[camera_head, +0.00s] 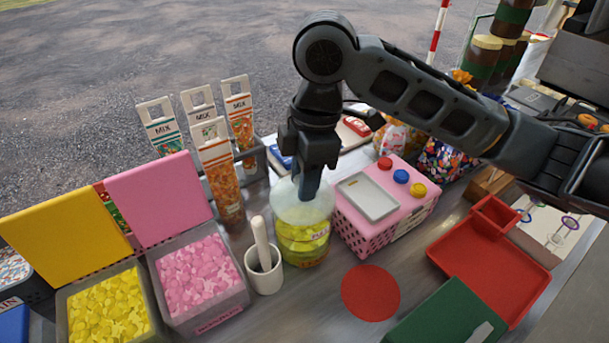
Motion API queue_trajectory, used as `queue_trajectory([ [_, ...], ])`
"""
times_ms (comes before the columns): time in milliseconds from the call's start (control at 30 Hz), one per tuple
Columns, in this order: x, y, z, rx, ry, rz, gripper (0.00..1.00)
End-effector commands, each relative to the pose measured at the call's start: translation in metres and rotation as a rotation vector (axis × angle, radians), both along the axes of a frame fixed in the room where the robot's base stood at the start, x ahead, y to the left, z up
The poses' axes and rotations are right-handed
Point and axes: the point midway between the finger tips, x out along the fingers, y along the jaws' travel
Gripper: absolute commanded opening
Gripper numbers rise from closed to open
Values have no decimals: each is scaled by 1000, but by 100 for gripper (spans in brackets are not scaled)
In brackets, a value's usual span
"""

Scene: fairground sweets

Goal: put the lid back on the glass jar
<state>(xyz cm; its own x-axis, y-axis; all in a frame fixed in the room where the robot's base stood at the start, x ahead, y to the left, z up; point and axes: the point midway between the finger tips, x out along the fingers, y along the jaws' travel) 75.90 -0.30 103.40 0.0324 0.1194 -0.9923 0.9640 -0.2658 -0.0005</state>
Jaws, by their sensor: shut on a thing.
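The glass jar (303,250) stands upright on the counter near the middle of the view, with yellow sweets and a yellow label showing. A pale, see-through round lid (290,203) is at the top of the jar. My gripper (309,193) points down above the jar and is shut on the lid near its middle. The fingertips partly cover what they grip. I cannot tell whether the lid is seated on the rim or slightly above it.
A white mortar with pestle (264,270) stands close left of the jar. A pink box (372,235) with coloured buttons is close right. A flat red disc (370,293) lies in front. Tall mix packets (219,172) stand behind left. A red tray (470,255) is further right.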

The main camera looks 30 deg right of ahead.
Motion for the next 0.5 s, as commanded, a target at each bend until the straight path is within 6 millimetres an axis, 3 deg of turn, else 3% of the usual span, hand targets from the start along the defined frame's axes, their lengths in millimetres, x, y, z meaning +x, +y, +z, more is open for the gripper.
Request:
queue_trajectory([
  [67, 0, 0, 0, 0, 0, 0, 0],
  [100, 0, 0, 0, 0, -1, 0, 33],
  [367, 0, 0, 0, 0, -1, 0, 58],
  [500, 0, 0, 0, 0, -1, 0, 60],
])
